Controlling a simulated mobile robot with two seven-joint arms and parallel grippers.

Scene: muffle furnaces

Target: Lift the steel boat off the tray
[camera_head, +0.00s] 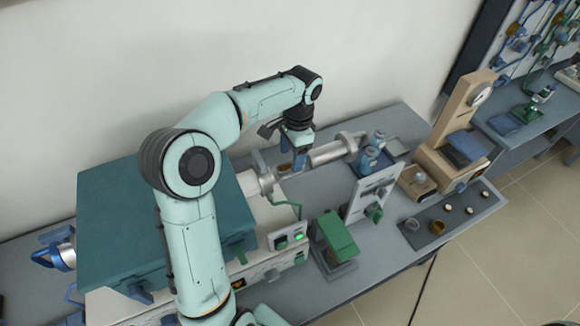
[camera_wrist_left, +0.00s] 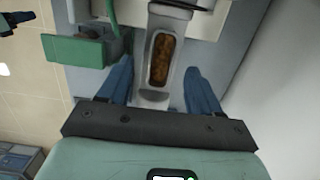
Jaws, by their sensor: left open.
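The steel boat (camera_wrist_left: 160,59) is a narrow grey trough with rounded ends, filled with brown material. It lies on a pale grey metal support (camera_wrist_left: 153,98), which looks like the tray. In the head view the boat's brown contents (camera_head: 285,168) show just below my left gripper (camera_head: 298,160). In the left wrist view, the blue fingers of my left gripper (camera_wrist_left: 160,80) are apart, one on each side of the boat, with space between them and it. The gripper is open and empty. My right gripper is not in view.
A silver tube (camera_head: 330,151) lies right of the gripper. A white upright panel (camera_head: 371,196) and a green-topped box (camera_head: 338,235) stand nearby. A teal furnace body (camera_head: 125,225) fills the left. A tan balance-like stand (camera_head: 447,145) is farther right.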

